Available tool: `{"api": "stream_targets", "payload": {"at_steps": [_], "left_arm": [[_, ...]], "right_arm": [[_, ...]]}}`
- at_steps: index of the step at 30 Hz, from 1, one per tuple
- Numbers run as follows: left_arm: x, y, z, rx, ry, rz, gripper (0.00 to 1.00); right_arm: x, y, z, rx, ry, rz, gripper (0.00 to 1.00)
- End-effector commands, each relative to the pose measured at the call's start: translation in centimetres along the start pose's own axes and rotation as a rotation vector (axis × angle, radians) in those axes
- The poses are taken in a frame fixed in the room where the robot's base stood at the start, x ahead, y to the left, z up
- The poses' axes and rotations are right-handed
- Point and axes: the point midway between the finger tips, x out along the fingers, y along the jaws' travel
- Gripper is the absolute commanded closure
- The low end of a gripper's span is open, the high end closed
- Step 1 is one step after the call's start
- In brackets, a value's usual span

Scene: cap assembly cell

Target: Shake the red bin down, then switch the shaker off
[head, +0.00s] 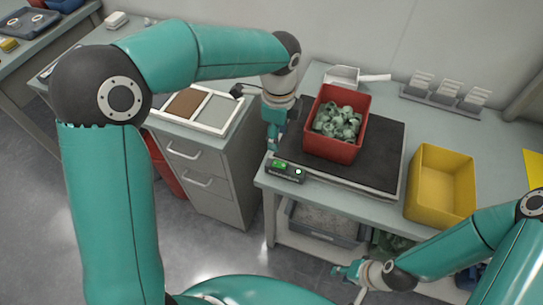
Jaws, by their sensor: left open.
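The red bin (328,147) stands upright on the dark top of the shaker (384,152) and holds many pale green caps (338,122). The shaker's control box (285,175) is at the front left corner of the bench, with a green switch (280,164) and a small lit lamp (298,171). My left gripper (272,147) points down, open, just behind and above the control box, left of the red bin and apart from it. My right gripper (343,275) is low in front of the bench, far from the bin; its jaw state is unclear.
An empty yellow bin (440,210) stands right of the shaker. A white scoop-like tray (343,77) and a rack of cards (440,95) are behind it. A drawer cabinet (205,165) stands to the left. A grey bin (320,225) is on the lower shelf.

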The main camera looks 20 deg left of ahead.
Motion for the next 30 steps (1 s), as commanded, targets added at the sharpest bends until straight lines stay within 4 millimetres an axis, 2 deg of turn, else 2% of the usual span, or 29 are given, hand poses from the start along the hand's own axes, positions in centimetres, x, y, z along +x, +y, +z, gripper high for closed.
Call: {"api": "stream_targets", "payload": {"at_steps": [1, 9, 15, 21, 28, 29, 30], "left_arm": [[1.3, 0.1, 0.0, -0.001, -0.001, 0.006, 0.52], [6.9, 0.1, 0.0, -0.001, -0.001, 0.006, 0.52], [9.6, 0.0, 0.0, -0.002, 0.000, 0.003, 0.52], [10.6, 0.0, 0.0, -0.001, 0.001, 0.000, 0.52], [10.6, 0.0, -0.1, -0.001, 0.001, 0.000, 0.52], [10.6, 0.0, -0.1, -0.001, 0.001, 0.000, 0.54], [10.6, 0.0, -0.1, -0.001, 0.001, 0.000, 0.60]], "right_arm": [[0.0, 0.0, 0.0, 0.000, 0.000, 0.000, 0.69], [-0.1, 0.0, 0.0, 0.000, 0.000, 0.000, 0.69], [-0.1, 0.0, 0.0, 0.000, 0.000, 0.000, 0.69], [-0.1, -0.1, 0.0, 0.000, 0.000, 0.000, 0.69], [-0.1, 0.0, 0.0, 0.000, 0.000, 0.000, 0.69], [-0.1, 0.0, 0.0, 0.000, 0.000, 0.000, 0.69], [-0.1, 0.0, 0.0, 0.000, 0.000, 0.000, 0.69]]}}
